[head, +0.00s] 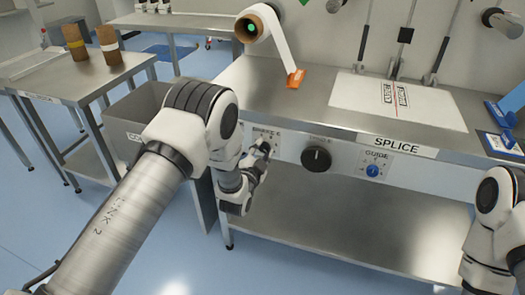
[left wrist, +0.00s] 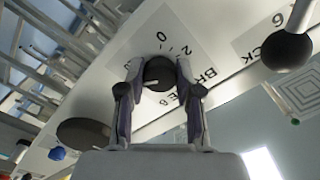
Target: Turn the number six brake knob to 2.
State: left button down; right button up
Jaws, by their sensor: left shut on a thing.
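The black brake knob (left wrist: 158,74) sits between the fingers in the left wrist view, on a white label (left wrist: 165,35) reading BRAKE 6 with marks 0, 1 and 2. My left gripper (left wrist: 158,80) is shut on the knob, one finger on each side. A small light mark shows on the knob, but I cannot tell which number it stands for. In the head view my left gripper (head: 260,155) is at the bench's front panel and hides the knob; part of its label (head: 268,135) shows above. My right arm is at the right edge, its gripper out of view.
Right of my left gripper on the panel are a large black dial (head: 317,159) and a blue GUIDE knob (head: 373,170). A black ball-ended lever (left wrist: 287,50) stands near the knob in the wrist view. A grey bin (head: 135,115) is left of the bench.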

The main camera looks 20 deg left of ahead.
pick_arm(q)
jog(key=n, duration=0.9)
jog(key=shift+n+b, duration=0.4)
jog(key=n, duration=0.5)
jog(key=shift+n, duration=0.3)
jog(key=n, duration=1)
jog(key=shift+r, duration=0.1)
jog(key=n+p, duration=0.1)
jog(key=n, duration=0.9)
jog(key=shift+n+p, duration=0.4)
jog(key=shift+n, duration=1.9)
